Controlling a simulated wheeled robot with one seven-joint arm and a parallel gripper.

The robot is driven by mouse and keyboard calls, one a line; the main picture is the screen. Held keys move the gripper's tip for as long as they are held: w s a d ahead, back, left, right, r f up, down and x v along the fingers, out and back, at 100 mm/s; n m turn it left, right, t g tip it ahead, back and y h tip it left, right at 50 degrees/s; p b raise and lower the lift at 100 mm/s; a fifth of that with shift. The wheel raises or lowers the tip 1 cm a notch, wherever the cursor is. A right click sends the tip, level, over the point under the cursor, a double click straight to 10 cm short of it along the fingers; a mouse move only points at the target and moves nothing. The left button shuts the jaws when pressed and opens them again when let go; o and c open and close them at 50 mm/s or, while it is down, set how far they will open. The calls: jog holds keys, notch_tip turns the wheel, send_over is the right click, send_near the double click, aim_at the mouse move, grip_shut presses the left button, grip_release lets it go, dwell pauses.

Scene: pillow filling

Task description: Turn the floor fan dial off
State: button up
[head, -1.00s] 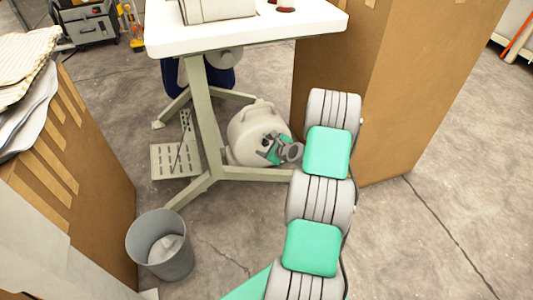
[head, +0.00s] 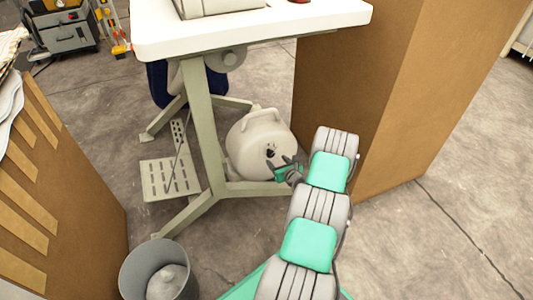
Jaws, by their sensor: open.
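The floor fan (head: 248,138) is a rounded off-white unit with a handle on top. It sits on the floor under the white table, behind the table's front leg brace. A small dark dial (head: 270,152) shows on its face. My gripper (head: 278,162) is open just in front of the dial, with its fingers pointing toward the fan. I cannot tell whether a finger touches the dial. My green and grey arm reaches in from the lower right.
The white table (head: 300,25) overhangs the fan on pale metal legs (head: 203,120). A pedal plate (head: 170,178) lies left of the leg. A large cardboard box (head: 400,90) stands close on the right. A grey bin (head: 160,270) and another box (head: 60,200) are at left.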

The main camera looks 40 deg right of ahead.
aim_at(271, 155)
jog(key=b+x, duration=0.1)
jog(key=x, duration=0.2)
jog(key=b+x, duration=0.1)
jog(key=x, duration=0.2)
jog(key=shift+d+f+b, duration=0.1)
jog(key=shift+f+b, duration=0.2)
jog(key=shift+b, duration=0.05)
jog(key=shift+w+d, duration=0.15)
jog(key=shift+w, duration=0.25)
grip_shut()
